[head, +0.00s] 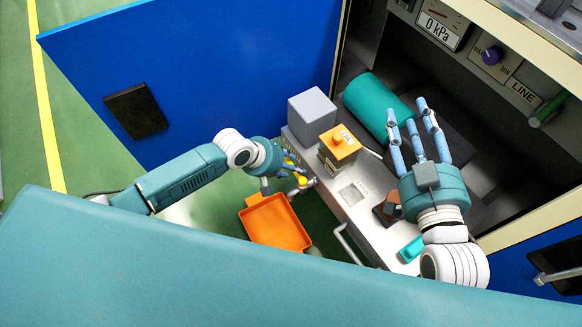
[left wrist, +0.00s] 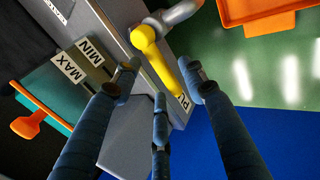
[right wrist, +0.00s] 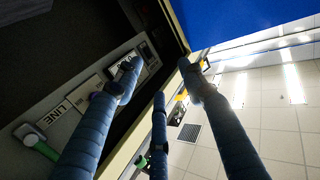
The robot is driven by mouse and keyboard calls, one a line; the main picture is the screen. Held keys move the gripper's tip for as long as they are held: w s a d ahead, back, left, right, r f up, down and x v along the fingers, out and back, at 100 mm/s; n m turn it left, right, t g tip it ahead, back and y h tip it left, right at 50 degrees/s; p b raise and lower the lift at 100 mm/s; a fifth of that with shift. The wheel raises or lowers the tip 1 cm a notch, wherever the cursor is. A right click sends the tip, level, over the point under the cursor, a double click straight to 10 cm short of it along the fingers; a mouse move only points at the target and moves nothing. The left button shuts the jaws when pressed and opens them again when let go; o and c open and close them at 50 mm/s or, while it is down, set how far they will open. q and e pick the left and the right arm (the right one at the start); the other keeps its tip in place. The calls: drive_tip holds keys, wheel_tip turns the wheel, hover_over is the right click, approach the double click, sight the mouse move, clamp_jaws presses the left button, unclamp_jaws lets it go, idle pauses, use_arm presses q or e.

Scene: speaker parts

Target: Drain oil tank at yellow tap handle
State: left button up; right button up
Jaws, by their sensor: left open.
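The yellow tap handle (head: 301,180) sits on a grey pipe at the front of the machine. In the left wrist view the yellow handle (left wrist: 146,38) runs down toward the right-hand fingertip. My left gripper (head: 287,168) is open beside it, its fingertips close around the handle's end; contact cannot be told. The oil tank (head: 336,157) has an orange top and stands just behind the tap. Its MIN and MAX labels (left wrist: 80,57) show in the left wrist view. An orange tray (head: 268,207) lies below the tap. My right gripper (head: 410,115) is open and empty over the cabinet.
A blue door (head: 215,70) stands open behind my left arm. A grey box (head: 312,105) and a teal cylinder (head: 378,108) are near the tank. A panel with a 0 kPa display (head: 440,25) and a purple knob (head: 491,56) is at upper right. Green floor is clear at far left.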

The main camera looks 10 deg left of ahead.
use_arm(q)
drive_tip(key=shift+w+d+f, duration=0.15)
drive_tip(key=shift+f, duration=0.15)
use_arm(e)
wheel_tip(320, 180, up, 2)
drive_tip(key=shift+a+t, duration=0.15)
drive_tip(key=shift+t, duration=0.25)
use_arm(q)
clamp_jaws()
